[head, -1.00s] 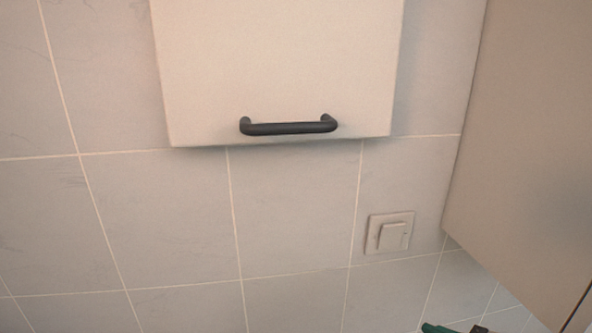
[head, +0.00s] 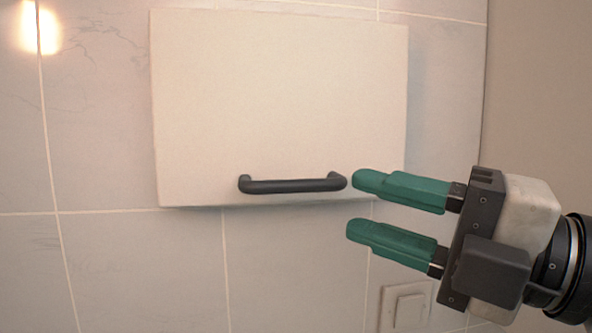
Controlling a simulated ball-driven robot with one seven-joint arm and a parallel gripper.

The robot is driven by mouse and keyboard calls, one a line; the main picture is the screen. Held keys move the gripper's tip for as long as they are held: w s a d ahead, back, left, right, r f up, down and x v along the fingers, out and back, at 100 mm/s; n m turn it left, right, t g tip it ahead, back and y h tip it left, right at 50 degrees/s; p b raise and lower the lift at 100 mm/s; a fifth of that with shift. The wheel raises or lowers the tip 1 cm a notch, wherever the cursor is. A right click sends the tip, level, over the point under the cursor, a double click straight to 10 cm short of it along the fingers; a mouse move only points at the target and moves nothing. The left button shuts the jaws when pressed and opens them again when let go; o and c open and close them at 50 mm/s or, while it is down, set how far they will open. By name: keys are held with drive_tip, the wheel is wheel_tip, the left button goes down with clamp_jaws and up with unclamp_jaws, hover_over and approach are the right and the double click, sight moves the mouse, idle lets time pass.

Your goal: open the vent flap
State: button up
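The vent flap (head: 280,100) is a pale, flat rectangular panel on the tiled wall. It looks closed. A dark bar handle (head: 292,186) runs level along its lower part. My gripper (head: 360,207) has two green fingers and comes in from the right. The fingers are spread apart with nothing between them. The upper fingertip is close to the right end of the handle in the picture; I cannot tell whether they touch or how far apart they are in depth. The lower fingertip is below the flap's bottom edge in the picture.
A pale wall switch (head: 405,305) is on the tiles below the gripper, partly cut off by the frame. A plain beige surface (head: 535,80) stands along the right side. The tiled wall (head: 140,270) left of and below the flap is clear.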

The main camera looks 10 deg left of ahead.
sight(306, 190)
drive_tip(key=p+x, duration=0.2)
drive_tip(key=x, duration=0.6)
drive_tip(key=shift+w+a, duration=0.25)
drive_tip(key=shift+a, duration=0.1)
drive_tip(key=shift+f, duration=0.1)
clamp_jaws()
